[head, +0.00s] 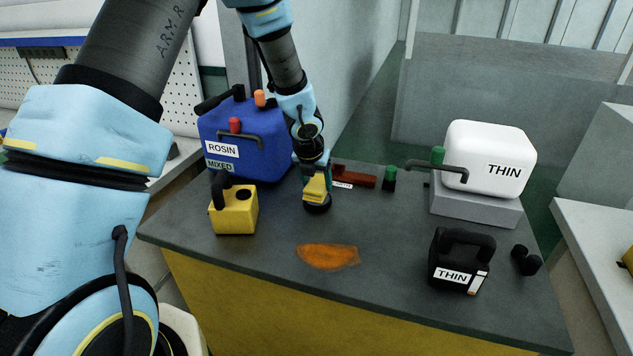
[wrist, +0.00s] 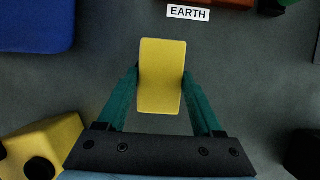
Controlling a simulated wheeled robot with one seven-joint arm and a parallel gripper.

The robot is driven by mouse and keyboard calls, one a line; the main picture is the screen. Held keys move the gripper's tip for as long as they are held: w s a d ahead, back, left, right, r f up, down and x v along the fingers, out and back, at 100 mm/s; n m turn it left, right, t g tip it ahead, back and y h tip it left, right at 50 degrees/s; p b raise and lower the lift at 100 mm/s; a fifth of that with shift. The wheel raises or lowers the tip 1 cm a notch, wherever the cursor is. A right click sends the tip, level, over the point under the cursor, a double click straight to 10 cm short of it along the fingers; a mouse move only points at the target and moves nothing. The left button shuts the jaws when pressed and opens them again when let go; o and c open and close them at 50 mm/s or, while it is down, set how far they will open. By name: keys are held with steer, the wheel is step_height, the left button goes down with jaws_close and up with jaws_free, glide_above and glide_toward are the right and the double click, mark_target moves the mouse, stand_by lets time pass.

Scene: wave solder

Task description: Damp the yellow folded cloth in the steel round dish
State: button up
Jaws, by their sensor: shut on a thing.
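The yellow folded cloth (wrist: 162,75) is between the green fingers of my gripper (wrist: 161,88) in the wrist view. My gripper is shut on it, with grey bench top behind it in that view. In the head view the cloth (head: 315,189) shows small at the end of my arm, near the middle of the bench, to the right of the yellow can. Its height above the bench is hard to tell. I cannot make out a steel round dish in either view.
On the dark bench (head: 390,270) stand a blue ROSIN can (head: 265,150), a yellow can (head: 236,211), a white THIN can (head: 488,150) on a grey block, and a black THIN can (head: 462,250). An orange puddle (head: 328,256) lies near the front edge. A red-brown block (head: 354,175) lies behind my gripper.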

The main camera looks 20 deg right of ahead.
mark_target(316, 184)
steer(key=shift+r+p, duration=2.35)
steer(key=shift+r, duration=0.25)
steer(key=shift+f, duration=0.1)
